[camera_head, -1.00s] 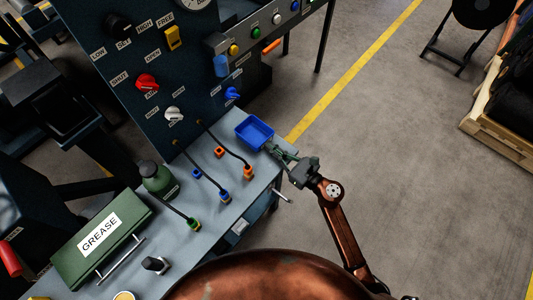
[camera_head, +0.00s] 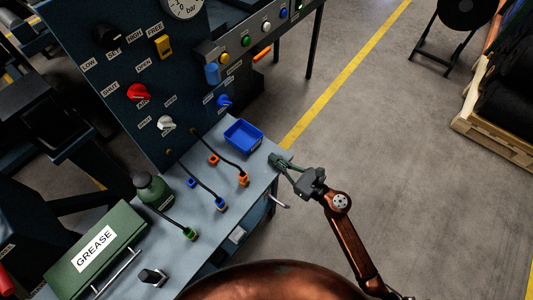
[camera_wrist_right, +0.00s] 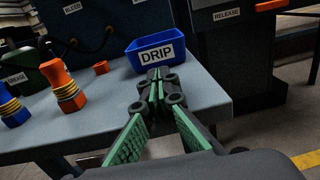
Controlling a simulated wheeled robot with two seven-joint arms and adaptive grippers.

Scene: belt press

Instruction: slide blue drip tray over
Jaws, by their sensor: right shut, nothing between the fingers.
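The blue drip tray (camera_head: 244,147) is a shallow open box on the grey bench top, near its far right corner and close to the dark control panel. It looks empty. The right wrist view shows its front wall with a white DRIP label (camera_wrist_right: 157,53). My right gripper (camera_head: 275,160) is at the bench's right edge, on the near right side of the tray, with a small gap between them in the head view. Its green-padded fingers (camera_wrist_right: 155,77) are shut and empty, pointing at the tray in the wrist view. My left gripper is not in view.
Orange (camera_head: 243,180), blue (camera_head: 221,204) and green (camera_head: 190,233) cable plugs stand left of the tray. A handle (camera_head: 280,201) sticks out below the bench edge. Open floor lies right.

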